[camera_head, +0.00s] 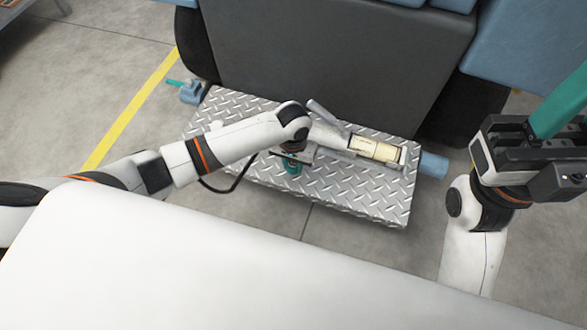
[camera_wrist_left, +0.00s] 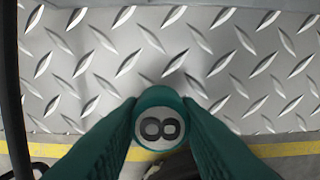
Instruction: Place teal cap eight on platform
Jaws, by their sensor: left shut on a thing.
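The teal cap eight (camera_wrist_left: 159,121), round with a dark 8 on a pale disc, is pinched between the teal fingers of my left gripper (camera_wrist_left: 160,115) in the left wrist view. In the head view my left gripper (camera_head: 292,165) is over the diamond-plate platform (camera_head: 350,198); the cap is mostly hidden there by the wrist. The platform's plate (camera_wrist_left: 230,60) also fills most of the left wrist view, with the cap near its lower edge. I cannot tell whether the cap touches it. My right gripper (camera_head: 560,105) is at the right, pointing up-right, its fingertips cut off.
A cream-labelled cylinder (camera_head: 376,149) lies in a metal holder at the platform's back right. A blue cylindrical part (camera_head: 434,165) sticks out at its right end. A dark machine panel (camera_head: 340,65) stands behind. The platform's front right is bare. A yellow floor line (camera_head: 130,110) runs at left.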

